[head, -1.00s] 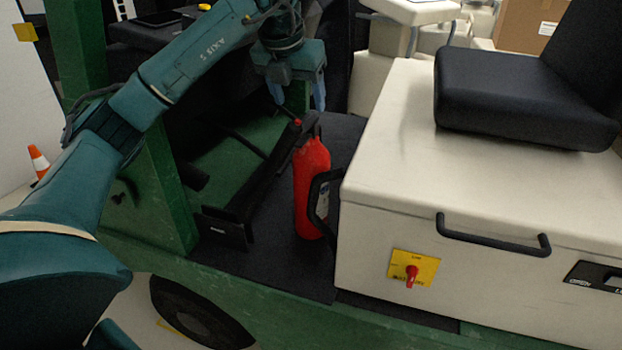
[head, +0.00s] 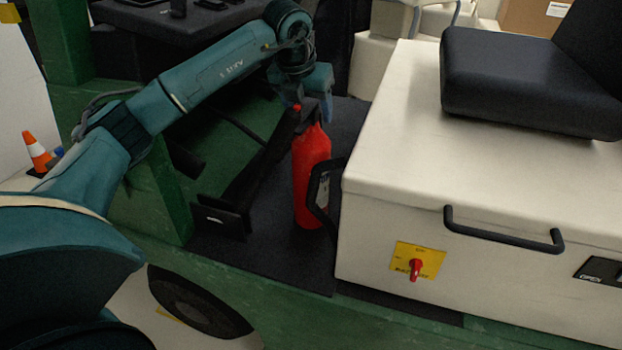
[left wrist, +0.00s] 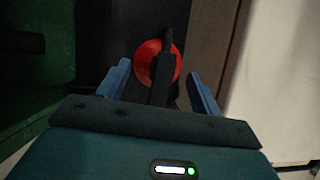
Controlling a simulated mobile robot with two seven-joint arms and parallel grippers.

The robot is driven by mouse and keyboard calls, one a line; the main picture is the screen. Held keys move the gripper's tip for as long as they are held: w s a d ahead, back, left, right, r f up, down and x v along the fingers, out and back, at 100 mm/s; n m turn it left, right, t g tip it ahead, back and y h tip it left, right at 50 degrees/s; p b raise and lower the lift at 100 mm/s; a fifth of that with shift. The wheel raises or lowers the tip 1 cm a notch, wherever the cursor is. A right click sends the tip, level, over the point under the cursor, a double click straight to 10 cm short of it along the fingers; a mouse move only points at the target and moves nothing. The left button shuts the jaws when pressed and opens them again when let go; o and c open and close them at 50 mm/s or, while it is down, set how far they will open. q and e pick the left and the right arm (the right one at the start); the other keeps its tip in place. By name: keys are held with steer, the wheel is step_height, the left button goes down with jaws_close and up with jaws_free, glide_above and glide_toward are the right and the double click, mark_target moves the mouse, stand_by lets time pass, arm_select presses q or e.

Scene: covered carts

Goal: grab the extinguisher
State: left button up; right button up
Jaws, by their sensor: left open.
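The red extinguisher (head: 309,178) stands upright on the dark floor of the cart, beside the white box. Its black handle is at its top, and a black hose or horn runs down its right side. My left gripper (head: 313,108) is open right at the extinguisher's top, its fingers pointing down. In the left wrist view the extinguisher's red top (left wrist: 150,62) and black handle lie between and just beyond the two blue fingertips (left wrist: 160,80). I cannot tell whether the fingers touch it. My right gripper is not in view.
The white box (head: 400,160) with a black seat (head: 530,85) stands close on the right of the extinguisher. A black bracket (head: 222,215) is to its left. A green post (head: 165,190) stands further left, and an orange cone (head: 37,152) is at far left.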

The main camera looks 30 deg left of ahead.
mark_target(312, 118)
arm_select(q)
steer(key=x, duration=0.3)
steer(key=shift+w+d+f, duration=0.1)
steer(key=shift+w+f, duration=0.1)
steer(key=shift+f, duration=0.05)
jaws_close()
stand_by(0.5)
steer(key=shift+s, duration=0.1)
steer(key=shift+r, duration=0.1)
